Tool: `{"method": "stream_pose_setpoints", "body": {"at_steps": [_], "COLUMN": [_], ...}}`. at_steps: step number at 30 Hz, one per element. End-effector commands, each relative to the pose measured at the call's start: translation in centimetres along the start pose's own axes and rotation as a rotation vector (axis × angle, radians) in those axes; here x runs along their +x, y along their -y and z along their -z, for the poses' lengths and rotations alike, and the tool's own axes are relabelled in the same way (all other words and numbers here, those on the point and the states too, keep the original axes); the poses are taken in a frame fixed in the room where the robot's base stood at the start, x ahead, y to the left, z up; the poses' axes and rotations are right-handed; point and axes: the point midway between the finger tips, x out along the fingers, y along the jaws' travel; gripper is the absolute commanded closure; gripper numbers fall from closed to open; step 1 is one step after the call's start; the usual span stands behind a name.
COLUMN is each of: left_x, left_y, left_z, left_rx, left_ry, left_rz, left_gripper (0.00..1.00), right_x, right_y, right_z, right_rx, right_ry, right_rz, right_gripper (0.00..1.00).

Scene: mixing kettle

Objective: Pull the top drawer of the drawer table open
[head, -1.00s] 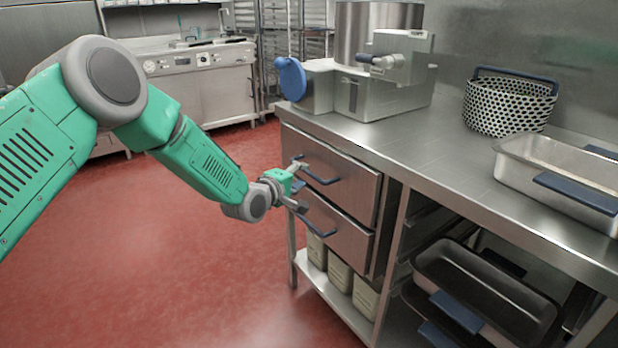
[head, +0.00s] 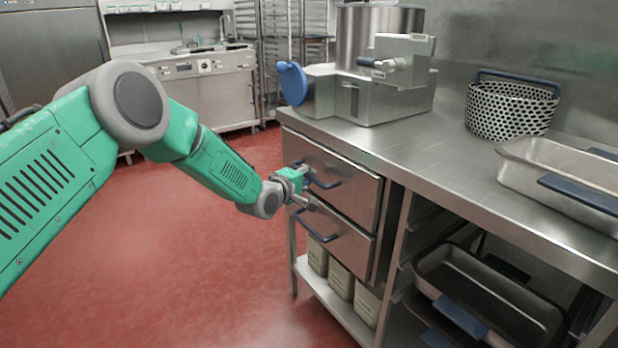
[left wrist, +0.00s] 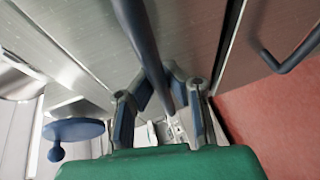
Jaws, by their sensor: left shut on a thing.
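The drawer table has two steel drawers. The top drawer (head: 335,173) is in the head view, with its front about flush with the table; a small gap cannot be told. Its dark blue handle (head: 326,184) also runs down from the top in the left wrist view (left wrist: 141,38). My left gripper (head: 306,184) is at the left end of that handle. In the left wrist view its fingers (left wrist: 165,100) are shut around the bar. The lower drawer (head: 340,232) is closed below, with its own handle (head: 314,232). My right gripper is not in view.
A mixing kettle machine (head: 365,90) with a blue knob stands on the worktop. A perforated basket (head: 510,108) and a steel pan (head: 560,175) are to the right. Containers (head: 340,278) sit on the lower shelf. Red floor in front of the drawers is clear.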

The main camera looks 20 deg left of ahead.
Motion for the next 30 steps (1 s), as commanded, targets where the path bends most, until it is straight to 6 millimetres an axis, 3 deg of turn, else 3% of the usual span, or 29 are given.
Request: {"method": "stream_pose_setpoints", "body": {"at_steps": [5,11,30], "left_x": [-0.9,-3.9,-19.7], "left_y": [0.4,0.9,4.5], "left_z": [0.5,1.7,8.2], "left_rx": [-0.003,-0.006,-0.007], "left_ry": [-0.001,-0.003,-0.004], "left_rz": [0.008,0.011,0.012], "left_gripper": [1.0,1.0,1.0], "right_x": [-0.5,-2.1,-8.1], "right_y": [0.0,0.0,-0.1], "right_z": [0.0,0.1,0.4], "right_rx": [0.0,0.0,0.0], "right_ry": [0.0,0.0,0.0], "right_rz": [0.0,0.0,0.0], "right_gripper": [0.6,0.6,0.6]}}
